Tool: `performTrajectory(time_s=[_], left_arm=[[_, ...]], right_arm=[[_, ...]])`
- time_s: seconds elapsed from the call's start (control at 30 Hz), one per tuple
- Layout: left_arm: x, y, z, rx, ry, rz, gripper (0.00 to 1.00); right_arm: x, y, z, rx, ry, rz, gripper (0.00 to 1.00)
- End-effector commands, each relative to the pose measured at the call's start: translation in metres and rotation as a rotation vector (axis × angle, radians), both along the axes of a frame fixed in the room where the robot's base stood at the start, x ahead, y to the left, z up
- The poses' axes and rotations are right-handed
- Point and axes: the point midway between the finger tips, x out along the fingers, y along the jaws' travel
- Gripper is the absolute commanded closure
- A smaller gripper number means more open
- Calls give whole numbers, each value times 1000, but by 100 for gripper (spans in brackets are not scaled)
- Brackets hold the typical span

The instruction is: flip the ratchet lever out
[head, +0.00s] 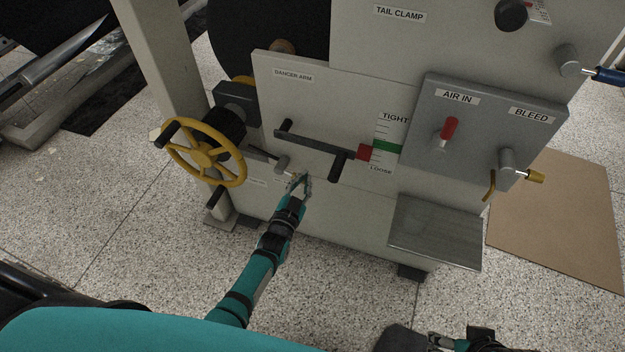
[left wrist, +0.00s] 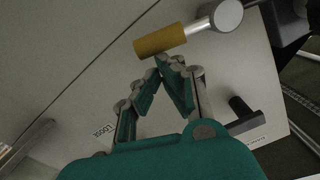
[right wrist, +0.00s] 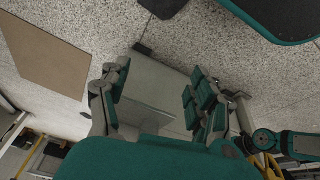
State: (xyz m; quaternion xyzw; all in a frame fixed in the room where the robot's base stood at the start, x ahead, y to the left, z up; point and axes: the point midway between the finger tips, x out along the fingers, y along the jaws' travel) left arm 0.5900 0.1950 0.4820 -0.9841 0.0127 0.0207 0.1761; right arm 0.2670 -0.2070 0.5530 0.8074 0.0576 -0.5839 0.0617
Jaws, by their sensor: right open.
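The ratchet lever appears to be the small lever with a grey round hub (head: 283,163) low on the machine's front panel, right of the yellow handwheel. In the left wrist view its hub (left wrist: 227,17) is at the top, with a yellow grip (left wrist: 160,40) pointing left. My left gripper (head: 303,180) is just right of the hub; its fingertips (left wrist: 167,62) come together right beside the yellow grip. I cannot tell whether they touch it. My right gripper (head: 455,342) is low in the head view, away from the lever; its fingers (right wrist: 155,85) are open and empty.
A black dancer arm (head: 315,144) with pegs sits above my left gripper. The yellow handwheel (head: 203,155) is to the left. A grey ledge (head: 435,233) juts from the machine at lower right. A brown mat (head: 560,220) lies on the floor.

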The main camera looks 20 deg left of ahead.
Motion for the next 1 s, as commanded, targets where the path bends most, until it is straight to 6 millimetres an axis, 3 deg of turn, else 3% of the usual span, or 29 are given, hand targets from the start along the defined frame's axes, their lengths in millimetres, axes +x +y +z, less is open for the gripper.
performTrajectory(time_s=[0.03,0.37,0.5,0.63,1.0], left_arm=[[0,1,-9,45,2,0,100],[0,5,-30,308,-8,1,100],[0,7,-35,355,-8,1,100],[0,8,-38,353,-8,1,100],[0,9,-41,351,-8,1,100]], right_arm=[[0,0,-9,0,6,0,37],[2,1,-25,2,-4,0,37],[31,9,-18,29,-140,12,37],[48,14,-12,45,-220,17,37],[62,19,-5,62,-297,24,37]])
